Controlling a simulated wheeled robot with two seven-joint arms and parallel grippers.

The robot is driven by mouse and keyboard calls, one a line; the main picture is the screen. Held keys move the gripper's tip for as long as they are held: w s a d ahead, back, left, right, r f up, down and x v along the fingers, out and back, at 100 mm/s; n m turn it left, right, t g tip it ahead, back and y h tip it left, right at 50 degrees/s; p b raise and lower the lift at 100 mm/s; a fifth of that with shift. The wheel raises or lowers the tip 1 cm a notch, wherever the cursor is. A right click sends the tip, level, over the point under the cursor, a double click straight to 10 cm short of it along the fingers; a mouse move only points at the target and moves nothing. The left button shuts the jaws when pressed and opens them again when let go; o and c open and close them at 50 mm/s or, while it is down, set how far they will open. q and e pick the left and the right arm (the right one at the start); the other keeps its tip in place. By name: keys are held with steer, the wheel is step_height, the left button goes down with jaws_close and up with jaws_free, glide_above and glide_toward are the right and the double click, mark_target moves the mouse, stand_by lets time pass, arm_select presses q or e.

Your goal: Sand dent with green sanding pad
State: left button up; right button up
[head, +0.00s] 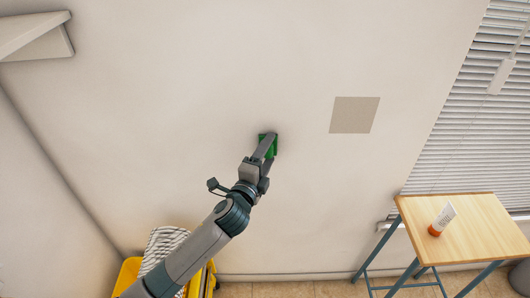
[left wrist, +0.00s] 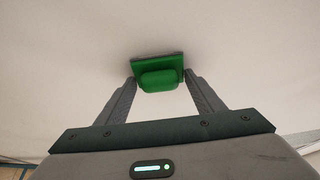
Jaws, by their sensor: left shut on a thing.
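The green sanding pad (head: 268,146) is at the wall in the middle of the head view. My left gripper (head: 265,152) is shut on it, one finger on each side. In the left wrist view the green pad (left wrist: 158,72) shows between the fingertips of my left gripper (left wrist: 160,85), with its flat plate facing the pale wall. The pad looks very close to the wall; I cannot tell for sure whether it touches. A beige-grey square patch (head: 355,115) is on the wall to the right of the pad. No dent can be made out; the pad may hide it. My right gripper is not in view.
A wooden table (head: 490,222) with blue legs stands at the right, with a white and orange tube (head: 442,219) on it. Window blinds (head: 475,120) hang behind it. A yellow bucket (head: 128,272) with striped cloth (head: 163,243) is at lower left. The wall around the pad is clear.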

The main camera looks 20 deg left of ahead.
arm_select(q)
steer(key=shift+w+d+r, duration=0.1)
steer(key=shift+w+d, duration=0.05)
steer(key=shift+d, duration=0.3)
steer(key=shift+w+d, duration=0.2)
steer(key=shift+d, duration=0.3)
steer(key=shift+w+d, duration=0.15)
steer(key=shift+d, duration=0.3)
steer(key=shift+p, duration=0.35)
steer(key=shift+a, duration=0.1)
